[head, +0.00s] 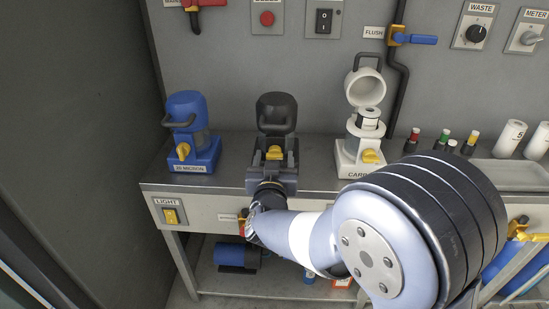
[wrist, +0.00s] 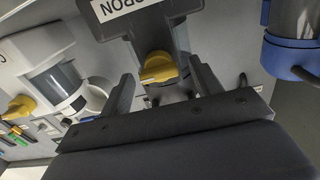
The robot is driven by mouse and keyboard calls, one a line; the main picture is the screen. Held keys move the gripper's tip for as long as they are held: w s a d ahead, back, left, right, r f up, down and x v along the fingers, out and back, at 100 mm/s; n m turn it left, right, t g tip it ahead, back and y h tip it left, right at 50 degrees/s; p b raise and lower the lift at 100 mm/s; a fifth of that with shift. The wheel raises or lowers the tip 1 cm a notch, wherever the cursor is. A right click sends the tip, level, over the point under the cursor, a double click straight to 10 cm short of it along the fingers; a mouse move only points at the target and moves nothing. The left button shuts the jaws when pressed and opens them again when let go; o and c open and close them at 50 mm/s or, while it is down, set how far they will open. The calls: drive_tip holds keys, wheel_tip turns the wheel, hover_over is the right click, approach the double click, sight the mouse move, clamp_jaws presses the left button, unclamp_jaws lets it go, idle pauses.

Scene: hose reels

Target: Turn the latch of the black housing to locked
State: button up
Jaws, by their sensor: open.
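The black housing (head: 276,110) stands on the bench between a blue and a white housing. Its yellow latch (head: 274,153) is on the front, low down, and looks roughly level from above. In the wrist view the same latch (wrist: 158,68) shows below the housing's white label (wrist: 112,8). My gripper (head: 272,168) is open in front of the housing and hides its lower front in the head view. In the wrist view my gripper (wrist: 162,76) has one finger on each side of the latch, with a visible gap on both sides.
The blue housing (head: 187,135) with its own yellow latch stands to the left. The white housing (head: 362,140), its lid raised, stands to the right. Capped bottles and white cylinders stand farther right. A light switch (head: 170,215) is on the bench front. Bare bench lies between the housings.

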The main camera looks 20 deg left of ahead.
drive_tip(key=shift+w+a, duration=0.1)
drive_tip(key=shift+w, duration=0.4)
drive_tip(key=c, duration=1)
